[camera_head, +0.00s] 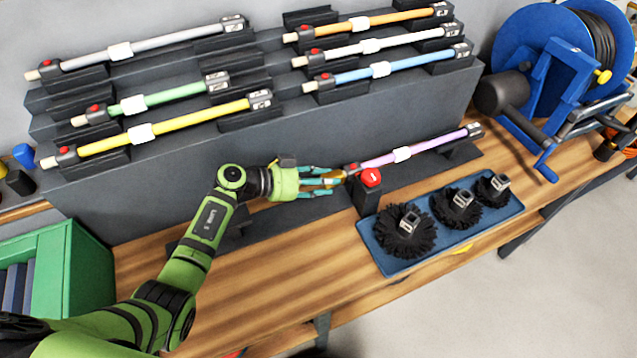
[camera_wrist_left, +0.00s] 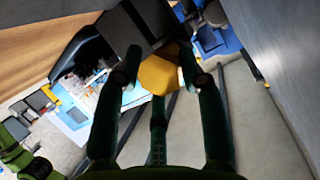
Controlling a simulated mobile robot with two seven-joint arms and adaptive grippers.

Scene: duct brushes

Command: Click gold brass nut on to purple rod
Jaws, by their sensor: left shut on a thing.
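The purple rod (camera_head: 420,147) lies along a low holder at the foot of the dark rack, its right end in a grey clip. My left gripper (camera_head: 325,179) is at the rod's left end, shut on the gold brass nut (camera_head: 335,174). In the left wrist view the nut (camera_wrist_left: 158,74) shows as a gold hexagon between the fingers of my left gripper (camera_wrist_left: 160,80), in front of a dark block. Whether the nut touches the rod's end cannot be told. My right gripper does not show.
A red button (camera_head: 371,177) on a dark post stands close right of my left gripper. A blue tray (camera_head: 386,266) holds three black brushes. Several coloured rods lie on the rack (camera_head: 300,125) above. A blue hose reel (camera_head: 545,80) stands right. The front-left bench (camera_head: 240,290) is clear.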

